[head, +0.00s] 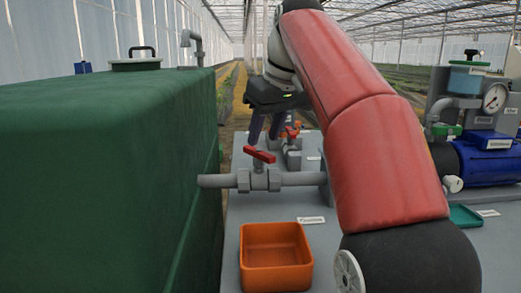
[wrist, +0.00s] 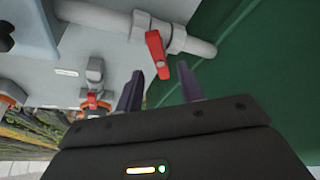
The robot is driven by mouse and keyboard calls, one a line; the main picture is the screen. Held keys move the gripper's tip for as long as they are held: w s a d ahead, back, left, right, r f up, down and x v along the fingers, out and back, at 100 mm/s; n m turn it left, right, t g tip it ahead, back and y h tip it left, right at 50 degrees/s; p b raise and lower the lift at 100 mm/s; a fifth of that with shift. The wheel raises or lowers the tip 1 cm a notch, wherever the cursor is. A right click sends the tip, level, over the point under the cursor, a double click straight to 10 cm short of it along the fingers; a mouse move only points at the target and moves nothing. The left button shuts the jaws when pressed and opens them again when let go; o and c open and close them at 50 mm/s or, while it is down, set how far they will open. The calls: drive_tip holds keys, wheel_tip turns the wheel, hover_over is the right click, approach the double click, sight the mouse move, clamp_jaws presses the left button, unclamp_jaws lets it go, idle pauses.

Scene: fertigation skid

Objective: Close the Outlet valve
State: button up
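A valve with a red lever handle (head: 260,155) sits on the grey pipe (head: 300,179) that runs from the green tank. Its red handle also shows in the wrist view (wrist: 157,54), where it lies across the pipe. I cannot read a label naming it as the Outlet valve. My gripper (head: 263,138) is open and empty, close above the handle in the head view. In the wrist view, its two dark fingers (wrist: 160,72) stand apart, with the handle's end near the gap between their tips. I cannot tell whether they touch it.
The green tank (head: 100,160) stands close on the left. An orange bin (head: 276,257) sits on the grey skid below the pipe. Another valve with a red handle (wrist: 92,101) is nearby. A blue pump (head: 490,162) and a gauge (head: 495,97) stand at the right.

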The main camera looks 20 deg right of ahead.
sight(259, 151)
drive_tip(key=shift+b+x, duration=0.35)
drive_tip(key=shift+x, duration=1.3)
drive_tip(key=shift+c, duration=0.2)
clamp_jaws()
